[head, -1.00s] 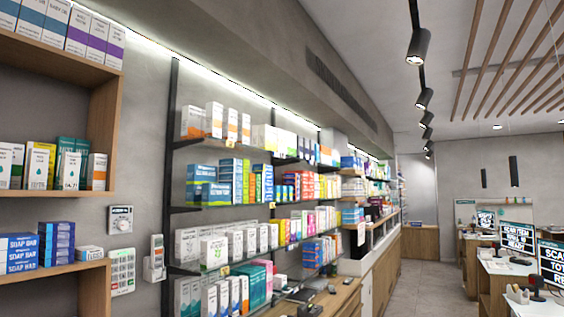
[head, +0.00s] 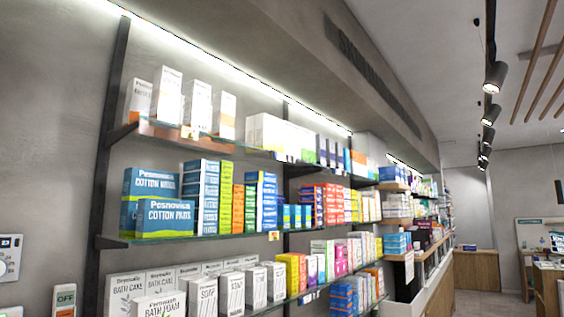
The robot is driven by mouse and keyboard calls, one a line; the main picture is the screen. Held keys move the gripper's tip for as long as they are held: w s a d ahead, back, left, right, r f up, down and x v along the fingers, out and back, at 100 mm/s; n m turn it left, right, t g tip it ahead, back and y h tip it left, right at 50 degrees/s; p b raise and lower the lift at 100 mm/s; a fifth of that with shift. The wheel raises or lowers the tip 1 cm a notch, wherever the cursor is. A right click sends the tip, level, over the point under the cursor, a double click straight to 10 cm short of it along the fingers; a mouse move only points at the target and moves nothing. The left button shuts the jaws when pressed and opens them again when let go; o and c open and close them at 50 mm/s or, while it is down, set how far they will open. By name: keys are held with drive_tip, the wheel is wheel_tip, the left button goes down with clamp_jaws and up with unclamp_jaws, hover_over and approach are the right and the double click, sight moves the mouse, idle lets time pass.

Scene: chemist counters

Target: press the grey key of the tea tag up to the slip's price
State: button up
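I cannot make out the tea tag, its grey key or the price slip in the head view. Small yellow-marked tags sit on the shelf edges, one on the upper shelf (head: 190,132) and one on the middle shelf (head: 273,236). Their print is too small to read, and I cannot tell whether either belongs to tea. My gripper is not in view.
A wall rack of glass shelves holds cotton boxes (head: 165,218), bath care boxes (head: 124,290) and other cartons. A wall device reading OFF (head: 64,298) and a white panel (head: 9,257) are at lower left. A wooden counter (head: 476,270) stands far back.

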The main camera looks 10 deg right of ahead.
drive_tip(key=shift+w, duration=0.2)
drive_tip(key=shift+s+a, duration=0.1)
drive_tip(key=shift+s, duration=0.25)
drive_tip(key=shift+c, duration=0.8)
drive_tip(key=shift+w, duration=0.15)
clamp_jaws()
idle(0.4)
